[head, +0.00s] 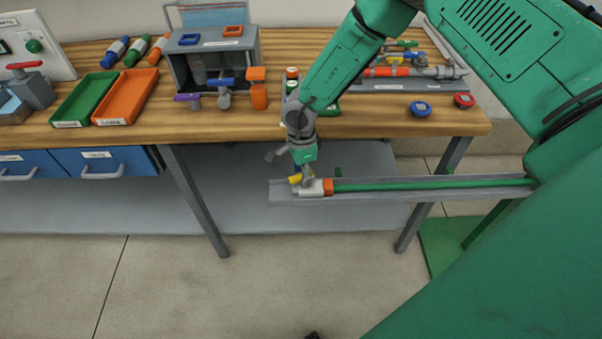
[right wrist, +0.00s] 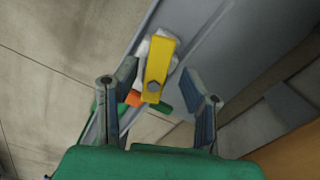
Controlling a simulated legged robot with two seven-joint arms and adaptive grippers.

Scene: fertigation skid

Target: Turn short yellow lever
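The short yellow lever (head: 295,179) sits on a white valve body (head: 312,188) with an orange collar, at the left end of a green pipe (head: 430,184) in a grey channel. In the right wrist view the yellow lever (right wrist: 157,68) stands between the two fingers, with a bolt at its near end. My right gripper (head: 292,160) is just above the valve. Its fingers (right wrist: 159,74) are open on either side of the lever, with visible gaps. My left gripper is not in view.
The wooden workbench (head: 400,118) is behind the channel. It carries a green tray (head: 84,100), an orange tray (head: 126,97), a grey box (head: 212,58) with valves beside it, and blue and red round parts at right. Floor in front is mostly clear.

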